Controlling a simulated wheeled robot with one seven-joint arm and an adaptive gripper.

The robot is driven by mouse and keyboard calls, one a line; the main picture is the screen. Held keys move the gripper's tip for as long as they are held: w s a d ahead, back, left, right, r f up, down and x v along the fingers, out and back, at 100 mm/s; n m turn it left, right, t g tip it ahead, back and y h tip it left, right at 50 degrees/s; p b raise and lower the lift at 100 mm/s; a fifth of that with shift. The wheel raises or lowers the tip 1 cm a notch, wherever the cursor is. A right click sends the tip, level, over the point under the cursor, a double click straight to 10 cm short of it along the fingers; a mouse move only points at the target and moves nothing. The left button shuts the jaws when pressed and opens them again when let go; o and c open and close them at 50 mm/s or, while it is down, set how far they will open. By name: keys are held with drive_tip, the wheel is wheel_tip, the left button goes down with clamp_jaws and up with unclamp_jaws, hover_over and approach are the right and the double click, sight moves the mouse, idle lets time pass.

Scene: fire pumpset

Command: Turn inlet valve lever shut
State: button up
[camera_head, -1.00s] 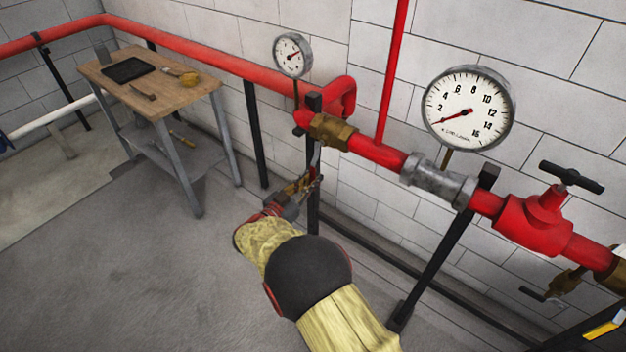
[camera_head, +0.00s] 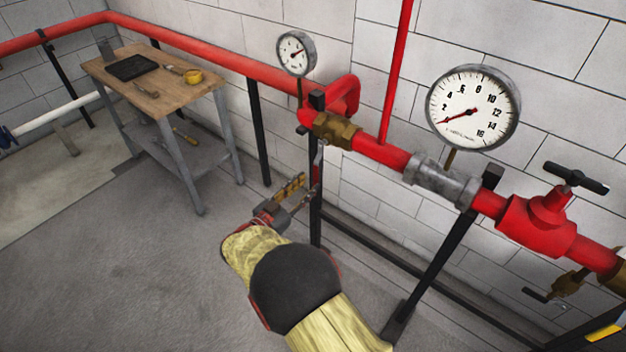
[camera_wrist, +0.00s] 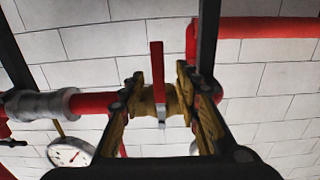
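The inlet valve (camera_head: 337,131) is a brass body on the red pipe. Its red lever (camera_head: 318,168) hangs down from it in the head view. In the wrist view the lever (camera_wrist: 157,62) stands between my two fingers, with the brass valve body (camera_wrist: 166,102) behind. My gripper (camera_head: 303,188) is open, just below and beside the lever in the head view. In the wrist view my gripper (camera_wrist: 158,85) has a gap on both sides of the lever. I cannot tell whether the fingertips reach its depth.
A large gauge (camera_head: 472,108) and a small gauge (camera_head: 296,53) stand above the pipe. A black support post (camera_head: 315,215) is close beside my gripper. A red valve with a black handle (camera_head: 550,215) is at right. A workbench (camera_head: 150,80) stands at left. Floor between is clear.

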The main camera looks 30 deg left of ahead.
drive_tip(key=s, duration=0.7)
drive_tip(key=shift+a, duration=0.3)
drive_tip(key=shift+s, duration=0.1)
